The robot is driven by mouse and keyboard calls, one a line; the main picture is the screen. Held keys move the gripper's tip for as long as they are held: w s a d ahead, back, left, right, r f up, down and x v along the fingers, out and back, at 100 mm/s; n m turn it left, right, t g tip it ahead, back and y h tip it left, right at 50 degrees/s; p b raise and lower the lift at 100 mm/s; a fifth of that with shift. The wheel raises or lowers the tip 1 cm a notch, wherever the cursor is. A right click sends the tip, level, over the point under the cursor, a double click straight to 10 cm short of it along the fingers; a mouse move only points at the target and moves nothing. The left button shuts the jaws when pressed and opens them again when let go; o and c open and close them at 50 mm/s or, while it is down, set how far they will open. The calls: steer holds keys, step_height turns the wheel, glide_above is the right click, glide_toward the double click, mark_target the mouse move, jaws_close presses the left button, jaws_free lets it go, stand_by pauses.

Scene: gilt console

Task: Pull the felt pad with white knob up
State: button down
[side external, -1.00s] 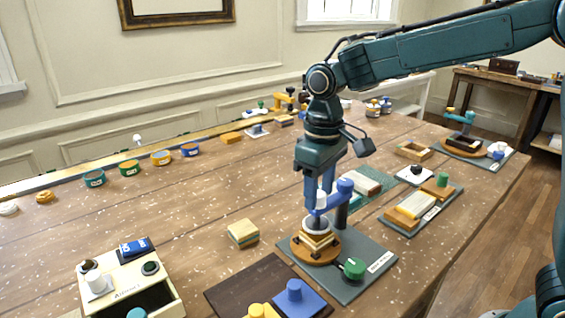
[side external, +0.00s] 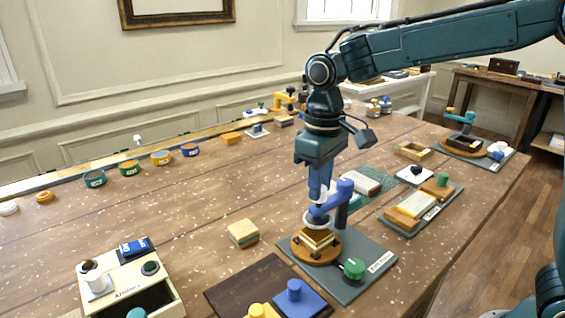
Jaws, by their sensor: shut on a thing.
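The felt pad with white knob (side external: 317,217) is a small pale and dark disc under my fingertips. It sits at the head of the blue swing arm (side external: 333,199), above a small wooden stack (side external: 319,239) on a round orange-brown turntable (side external: 302,253). My gripper (side external: 318,195) points straight down and its blue fingers are shut on the white knob, which they mostly hide. The turntable and the blue arm's post stand on a grey base plate (side external: 374,277) with a green knob (side external: 354,268). The exact gap between pad and stack is too small to tell.
A cream drawer box (side external: 128,290) and a dark board (side external: 245,285) with a blue knobbed block (side external: 295,295) are in front. Other small fixtures stand close behind on the right. The table's middle left is clear.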

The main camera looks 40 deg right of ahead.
steer(key=shift+r, duration=0.2)
steer(key=c, duration=1.2)
jaws_free()
steer(key=shift+r, duration=0.1)
step_height(320, 180, up, 14)
steer(key=shift+f, duration=0.2)
steer(key=shift+d, duration=0.1)
steer(key=s+d+f+m+t, duration=0.1)
steer(key=s+d+f+t, duration=0.1)
steer(key=s, duration=0.5)
steer(key=s+d+f+m+t, duration=0.1)
steer(key=s+d+f, duration=0.4)
steer(key=s, duration=0.2)
steer(key=s+d+f+t, duration=0.2)
steer(key=s+d+f, duration=0.1)
steer(key=s, duration=0.4)
steer(key=shift+s+d+f+m+t, duration=0.25)
steer(key=shift+s+d+m+t, duration=0.05)
steer(key=shift+s+m, duration=0.1)
